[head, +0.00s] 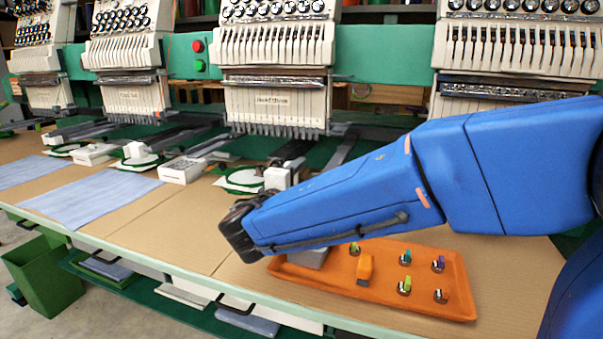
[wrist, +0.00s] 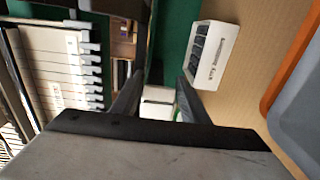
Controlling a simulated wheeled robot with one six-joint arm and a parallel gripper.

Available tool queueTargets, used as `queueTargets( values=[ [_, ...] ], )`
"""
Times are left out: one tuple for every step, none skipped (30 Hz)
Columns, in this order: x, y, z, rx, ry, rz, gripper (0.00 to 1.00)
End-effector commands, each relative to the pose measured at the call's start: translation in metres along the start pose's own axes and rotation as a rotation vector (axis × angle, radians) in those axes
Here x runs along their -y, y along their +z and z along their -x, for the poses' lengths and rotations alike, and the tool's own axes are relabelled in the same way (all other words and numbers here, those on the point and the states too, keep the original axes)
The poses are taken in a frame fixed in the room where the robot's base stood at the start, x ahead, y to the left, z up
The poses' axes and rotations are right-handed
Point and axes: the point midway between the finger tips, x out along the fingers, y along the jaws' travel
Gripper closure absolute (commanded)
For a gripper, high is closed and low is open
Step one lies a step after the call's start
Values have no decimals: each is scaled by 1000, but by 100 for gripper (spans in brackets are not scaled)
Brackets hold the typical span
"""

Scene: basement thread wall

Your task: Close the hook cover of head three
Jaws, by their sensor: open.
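Head three (head: 275,75) is the white machine head with a name label and a row of needles, at the centre of the head view. Below it, a white block (head: 281,177) that looks like its hook cover sits at the arm end, beside a white disc on green. I cannot tell how far it stands open. My gripper (head: 243,215) is in front of it, over the table's front part. In the wrist view my fingers (wrist: 158,108) are apart and empty; a small white block (wrist: 158,96) shows beyond and between them, apparently the cover.
An orange tray (head: 440,312) with several small coloured pieces lies below my arm. Blue cloth (head: 90,200) lies left.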

Motion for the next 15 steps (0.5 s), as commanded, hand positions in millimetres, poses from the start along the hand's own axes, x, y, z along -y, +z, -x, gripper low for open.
queueTargets(
  values=[
    [0, 0, -6, 2, -1, 0, 59],
    [0, 0, -10, 2, -1, -1, 59],
    [0, 0, -13, 2, 0, -1, 59],
    [0, 0, -15, 2, 0, -1, 59],
    [0, 0, -17, 1, 0, 0, 59],
    [0, 0, -19, 1, 0, 0, 59],
    [0, 0, -20, 0, 0, 0, 59],
    [0, 0, -21, 0, 0, 0, 59],
    [0, 0, -22, 0, 0, 0, 59],
    [0, 0, -23, 0, 0, 0, 59],
    [0, 0, -23, 0, 0, 0, 59],
    [0, 0, -23, 0, 0, 0, 59],
    [0, 0, -23, 0, 0, 0, 59],
    [0, 0, -23, 0, 0, 0, 59],
    [0, 0, -23, 0, 0, 0, 59]
  ],
)
